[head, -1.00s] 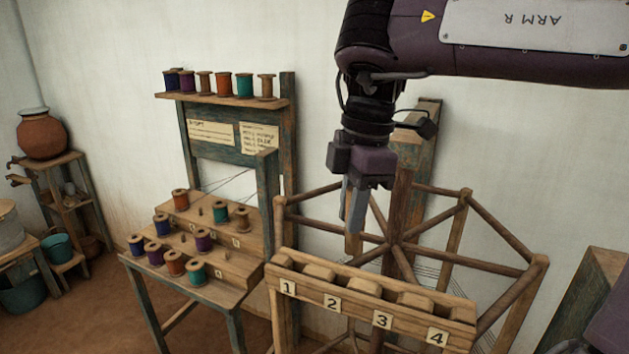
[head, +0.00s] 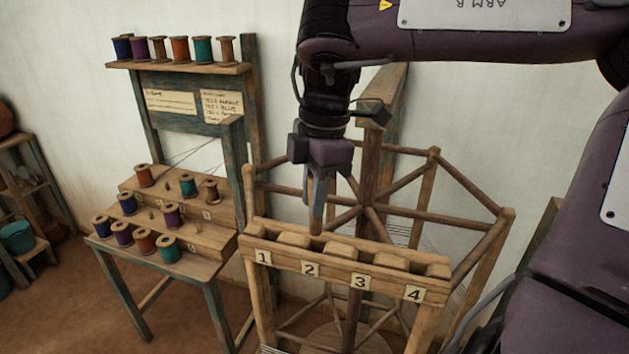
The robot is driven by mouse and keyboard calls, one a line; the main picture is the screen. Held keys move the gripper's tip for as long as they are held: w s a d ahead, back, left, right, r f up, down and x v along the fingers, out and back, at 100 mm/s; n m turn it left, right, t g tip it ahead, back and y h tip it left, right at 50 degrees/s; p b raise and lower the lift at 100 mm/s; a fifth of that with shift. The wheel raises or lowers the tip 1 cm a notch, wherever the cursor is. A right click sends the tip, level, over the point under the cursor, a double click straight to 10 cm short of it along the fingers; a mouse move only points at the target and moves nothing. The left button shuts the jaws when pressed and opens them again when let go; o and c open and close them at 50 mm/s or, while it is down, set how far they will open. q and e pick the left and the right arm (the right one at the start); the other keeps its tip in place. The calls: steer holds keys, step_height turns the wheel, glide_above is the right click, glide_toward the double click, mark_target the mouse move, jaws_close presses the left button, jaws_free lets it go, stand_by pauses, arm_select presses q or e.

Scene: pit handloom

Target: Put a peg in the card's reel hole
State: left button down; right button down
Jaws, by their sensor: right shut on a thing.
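My right gripper (head: 318,196) points down over the numbered wooden rack (head: 338,270). Small pegs stand among the reels on the stepped stand (head: 205,238). I cannot make out any reel hole. My left gripper is out of view.
Several coloured reels line the top shelf (head: 180,67), and more stand on the steps. A wooden skeleton wheel frame (head: 480,188) stands behind and right of the rack. A teal bucket (head: 17,236) is at the far left.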

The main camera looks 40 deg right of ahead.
mark_target(313, 234)
steer(key=shift+s+f+b, duration=0.1)
steer(key=shift+f+b, duration=0.3)
steer(key=shift+f, duration=0.3)
steer(key=shift+f+b, duration=0.85)
steer(key=shift+f, duration=0.05)
steer(key=shift+f+b, duration=0.8)
steer(key=shift+f, duration=0.25)
steer(key=c, duration=1.2)
jaws_free()
steer(key=shift+o, duration=0.4)
